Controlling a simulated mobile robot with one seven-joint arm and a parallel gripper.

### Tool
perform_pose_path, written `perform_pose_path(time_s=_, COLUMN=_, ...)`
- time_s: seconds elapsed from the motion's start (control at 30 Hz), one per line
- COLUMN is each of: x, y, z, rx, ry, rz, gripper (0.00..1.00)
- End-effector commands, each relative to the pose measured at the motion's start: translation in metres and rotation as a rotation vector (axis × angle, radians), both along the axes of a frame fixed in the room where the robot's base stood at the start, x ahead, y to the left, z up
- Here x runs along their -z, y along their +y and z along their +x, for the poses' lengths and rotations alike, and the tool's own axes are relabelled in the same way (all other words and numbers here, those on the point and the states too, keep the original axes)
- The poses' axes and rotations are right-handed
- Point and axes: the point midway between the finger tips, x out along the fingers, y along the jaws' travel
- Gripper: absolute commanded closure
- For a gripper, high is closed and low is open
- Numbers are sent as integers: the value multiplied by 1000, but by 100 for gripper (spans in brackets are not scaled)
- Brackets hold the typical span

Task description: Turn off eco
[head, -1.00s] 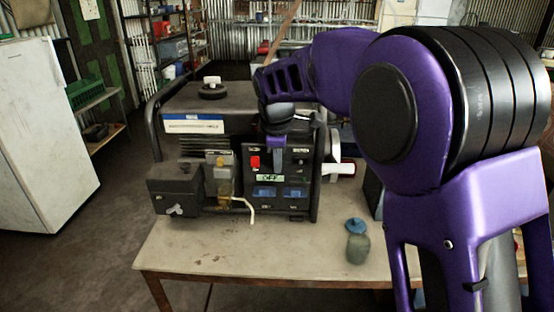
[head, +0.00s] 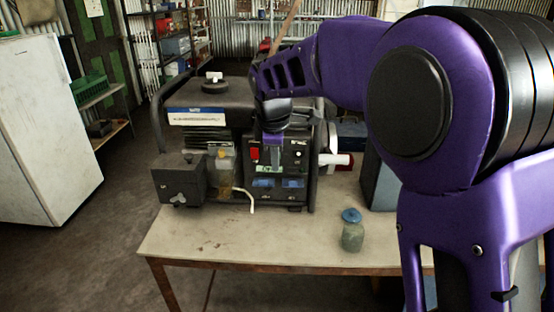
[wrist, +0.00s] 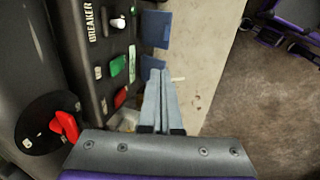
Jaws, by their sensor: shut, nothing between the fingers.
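The generator (head: 212,105) stands on the table, its dark control panel (head: 291,201) facing me. In the head view a red switch (head: 254,153) is at the panel's upper left, above a pale green label plate (head: 262,169). In the wrist view the panel shows a green rocker (wrist: 119,64), a red rocker (wrist: 121,97) and a white-tipped toggle (wrist: 117,23) near the word BREAKER. I cannot read which control is marked eco. My gripper (head: 277,167) is shut and empty in front of the panel; its fingers (wrist: 157,80) cover part of it. Contact cannot be told.
Two blue socket covers (wrist: 152,66) stick out from the panel. A red knob (wrist: 65,125) sits on a round black plate. A glass jar with a blue lid (head: 352,230) stands on the table (head: 200,236), whose front is otherwise mostly clear. A white fridge (head: 42,135) is at left.

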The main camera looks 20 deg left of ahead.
Motion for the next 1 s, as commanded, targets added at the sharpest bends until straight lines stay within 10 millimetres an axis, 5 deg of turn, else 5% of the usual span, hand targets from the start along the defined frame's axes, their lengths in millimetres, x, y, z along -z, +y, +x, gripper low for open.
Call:
perform_pose_path(time_s=0.1, x=-31, y=-4, z=-16, rx=-1, ry=-8, rz=6, gripper=100)
perform_pose_path(time_s=0.4, x=-67, y=-10, z=-42, rx=-1, ry=-5, rz=3, gripper=100)
perform_pose_path(time_s=1.0, x=-79, y=-17, z=-35, rx=32, ry=-35, rz=27, gripper=100)
